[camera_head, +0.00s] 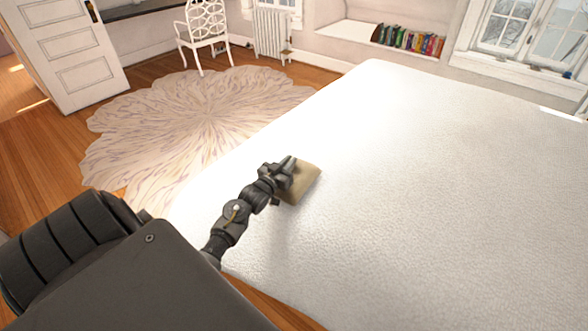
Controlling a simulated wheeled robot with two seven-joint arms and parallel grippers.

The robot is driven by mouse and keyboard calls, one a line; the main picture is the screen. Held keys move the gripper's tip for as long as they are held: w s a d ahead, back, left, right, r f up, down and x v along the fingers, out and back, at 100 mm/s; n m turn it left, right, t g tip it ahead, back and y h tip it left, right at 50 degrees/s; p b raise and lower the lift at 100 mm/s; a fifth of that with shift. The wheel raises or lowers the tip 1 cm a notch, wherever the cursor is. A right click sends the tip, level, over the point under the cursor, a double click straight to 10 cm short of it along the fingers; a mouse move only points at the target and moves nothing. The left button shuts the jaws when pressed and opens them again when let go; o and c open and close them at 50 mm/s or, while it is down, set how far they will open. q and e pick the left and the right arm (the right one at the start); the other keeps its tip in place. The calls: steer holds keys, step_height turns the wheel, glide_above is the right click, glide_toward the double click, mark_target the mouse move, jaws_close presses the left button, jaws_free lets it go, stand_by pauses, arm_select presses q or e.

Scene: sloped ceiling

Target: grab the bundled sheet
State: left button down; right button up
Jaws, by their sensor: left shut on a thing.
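The bundled sheet (303,184) is a small tan, cushion-like bundle over the white bed (430,180). My left gripper (287,174) reaches in from the lower left and is shut on the left side of the bundle. The fingers cover part of its left edge. I cannot tell whether the bundle touches the bed or is slightly above it. My right gripper is not in view.
A round patterned rug (200,115) lies on the wooden floor left of the bed. A white chair (203,30), a radiator (272,32) and a row of books (408,40) are at the back. The bed's top is otherwise bare.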

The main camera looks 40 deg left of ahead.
arm_select(q)
steer(key=shift+r, duration=0.1)
stand_by(0.4)
steer(key=shift+r, duration=0.2)
step_height(320, 180, up, 3)
steer(key=shift+f+b, duration=0.15)
steer(key=shift+b, duration=0.2)
steer(key=s+d+r, duration=0.3)
steer(key=s+r, duration=0.6)
steer(key=s, duration=0.4)
steer(key=shift+s+d+r, duration=0.3)
steer(key=shift+d, duration=0.05)
